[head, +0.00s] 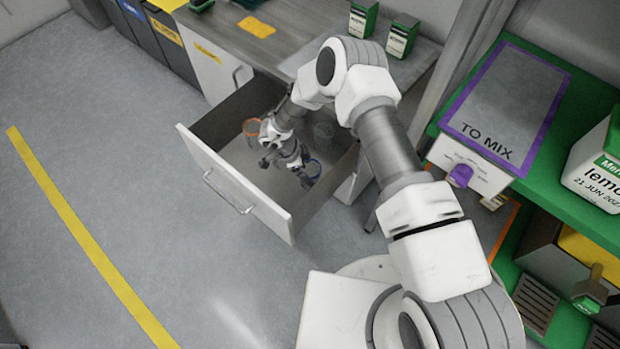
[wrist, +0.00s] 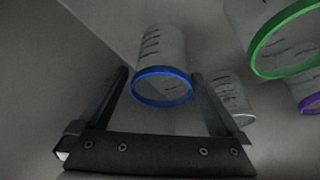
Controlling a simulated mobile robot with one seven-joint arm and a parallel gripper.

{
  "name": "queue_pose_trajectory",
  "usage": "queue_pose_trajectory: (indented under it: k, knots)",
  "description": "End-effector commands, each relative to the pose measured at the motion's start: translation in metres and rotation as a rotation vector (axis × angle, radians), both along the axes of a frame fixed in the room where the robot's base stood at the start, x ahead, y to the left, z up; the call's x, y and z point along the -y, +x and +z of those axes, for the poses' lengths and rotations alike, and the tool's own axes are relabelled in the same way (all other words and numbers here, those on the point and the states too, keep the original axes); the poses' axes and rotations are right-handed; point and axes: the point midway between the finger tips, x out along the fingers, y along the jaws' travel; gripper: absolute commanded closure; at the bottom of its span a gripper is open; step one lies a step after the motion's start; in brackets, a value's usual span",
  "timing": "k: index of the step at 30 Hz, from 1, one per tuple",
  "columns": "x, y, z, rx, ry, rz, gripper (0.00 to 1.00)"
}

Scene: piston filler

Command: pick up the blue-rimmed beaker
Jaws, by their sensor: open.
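The blue-rimmed beaker (wrist: 163,85) is clear with dark graduation marks. In the wrist view it lies between the two fingers of my gripper (wrist: 160,95), which is open. I cannot tell whether either finger touches it. In the head view the blue rim (head: 312,170) shows inside the open drawer (head: 240,212), beside my gripper (head: 288,172), which reaches down into the drawer. My arm hides part of the drawer's inside.
A green-rimmed beaker (wrist: 285,45), a purple-rimmed beaker (wrist: 311,103) and another clear beaker (wrist: 232,97) are to the right in the wrist view. The drawer walls surround my gripper.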

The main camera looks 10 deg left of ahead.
Motion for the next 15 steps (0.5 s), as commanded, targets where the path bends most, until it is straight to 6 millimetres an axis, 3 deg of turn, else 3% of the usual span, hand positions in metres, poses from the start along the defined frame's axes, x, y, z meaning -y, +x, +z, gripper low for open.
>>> queue_pose_trajectory:
  k: [5, 15]
  knots:
    - [0.003, 0.002, -0.010, 0.000, -0.001, 0.000, 0.00]
    - [0.016, 0.009, -0.051, 0.001, 0.001, 0.002, 0.00]
